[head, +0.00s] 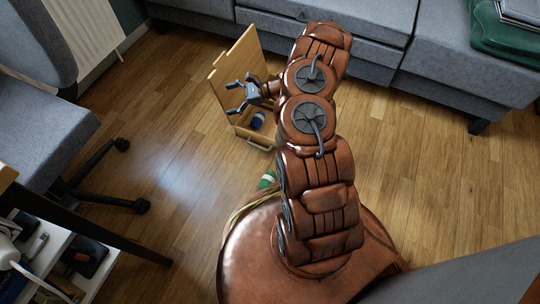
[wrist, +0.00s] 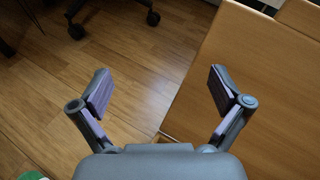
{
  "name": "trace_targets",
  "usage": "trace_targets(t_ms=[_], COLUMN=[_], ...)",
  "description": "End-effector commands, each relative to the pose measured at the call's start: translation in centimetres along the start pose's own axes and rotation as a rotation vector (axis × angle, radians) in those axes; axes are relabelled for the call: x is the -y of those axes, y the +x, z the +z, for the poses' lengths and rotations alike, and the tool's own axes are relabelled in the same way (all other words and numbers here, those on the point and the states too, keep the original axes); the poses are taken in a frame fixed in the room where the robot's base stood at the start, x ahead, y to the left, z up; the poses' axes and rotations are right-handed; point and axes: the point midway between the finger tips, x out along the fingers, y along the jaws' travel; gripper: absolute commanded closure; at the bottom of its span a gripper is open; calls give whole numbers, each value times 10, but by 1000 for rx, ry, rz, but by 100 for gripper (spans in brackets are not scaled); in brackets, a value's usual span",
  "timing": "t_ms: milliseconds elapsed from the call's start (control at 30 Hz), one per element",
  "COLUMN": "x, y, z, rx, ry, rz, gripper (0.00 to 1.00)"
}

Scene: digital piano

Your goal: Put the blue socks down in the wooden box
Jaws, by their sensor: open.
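The wooden box (head: 262,143) stands open on the floor, with its lid (head: 228,75) raised; a wide wooden panel, apparently the lid, fills the right of the wrist view (wrist: 262,75). The blue socks (head: 258,120), a small blue bundle with a pale patch, lie inside the box. My gripper (head: 235,96) is above the box, beside the raised lid, apart from the socks. In the wrist view my gripper (wrist: 160,85) has its fingers spread with nothing between them. The socks do not show in that view.
A green and white item (head: 267,179) lies on the floor between the box and my base. A grey sofa (head: 370,50) stands behind. An office chair (head: 50,110) and a shelf (head: 60,265) are at left. Wooden floor at right is clear.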

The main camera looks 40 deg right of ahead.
Motion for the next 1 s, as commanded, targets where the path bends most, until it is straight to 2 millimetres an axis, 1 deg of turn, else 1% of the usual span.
trace_targets(t_ms=[33, 200, 333, 400, 500, 667, 800, 1000], x=[-5, -31, -58, -73, -96, -136, -171, -218], y=[9, 31, 42, 46, 48, 45, 37, 16], z=[23, 88, 132, 154, 181, 220, 246, 274], rx=[11, 34, 44, 46, 45, 37, 22, -15], ry=[-37, -159, -253, -306, -383, -505, -612, -767], rz=[42, 184, 295, 353, 438, 569, 685, 843], gripper=[0, 0, 0, 0, 0, 0, 0, 0])
